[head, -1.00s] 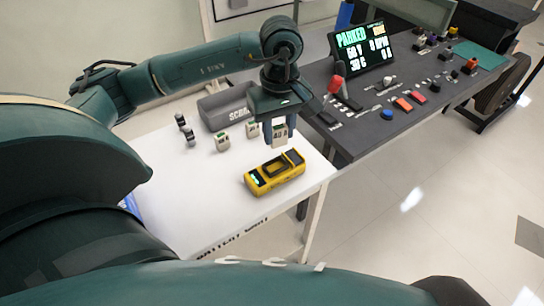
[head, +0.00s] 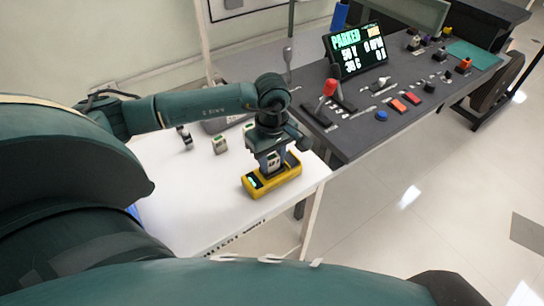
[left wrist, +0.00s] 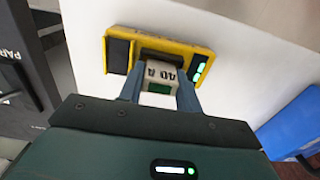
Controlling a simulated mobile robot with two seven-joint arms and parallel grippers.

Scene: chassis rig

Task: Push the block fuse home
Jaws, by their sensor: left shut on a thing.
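My left gripper (head: 270,167) is shut on a pale block fuse (left wrist: 160,74) marked "40 A", with a green patch on its near face. The fuse also shows between the fingers in the head view (head: 273,161). The gripper is directly over a yellow device (head: 284,184) on the white table. In the left wrist view the fuse's far end is at the dark slot of the yellow device (left wrist: 197,49). I cannot tell how deep the fuse sits in it. My right gripper is not in view.
Another pale block fuse (head: 220,145) and a dark cylinder-like piece (head: 185,138) stand on the white table (head: 190,205). A grey tray (head: 214,126) is partly hidden behind my arm. A dark console (head: 350,135) with a red-knobbed lever (head: 329,87) and a "PARKED" display (head: 359,50) is at right.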

